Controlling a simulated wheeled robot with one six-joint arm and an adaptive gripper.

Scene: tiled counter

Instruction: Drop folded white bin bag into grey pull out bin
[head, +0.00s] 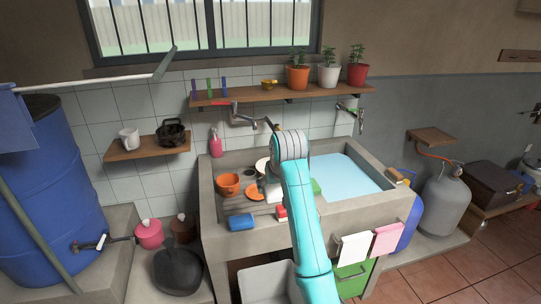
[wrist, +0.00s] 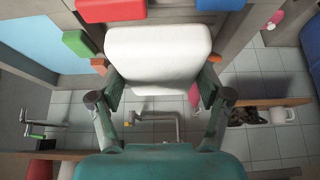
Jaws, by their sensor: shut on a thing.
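A folded white bin bag (wrist: 158,55) is held between the two fingers of my gripper (wrist: 160,88), which is shut on it, in the wrist view. In the head view my arm reaches over the sink, and its end is mostly hidden behind the arm links, so I cannot make out the bag clearly there. A grey pull out bin (head: 264,284) stands low under the front of the sink counter, left of my arm, cut by the frame's lower edge. The gripper is well above and behind it.
The concrete sink (head: 380,207) holds blue water on the right. An orange pot (head: 228,184) and a blue sponge (head: 241,222) sit on its left part. A green bin (head: 352,280) is under the counter, below white (head: 354,247) and pink cloths (head: 388,239). Open tiled floor lies at right.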

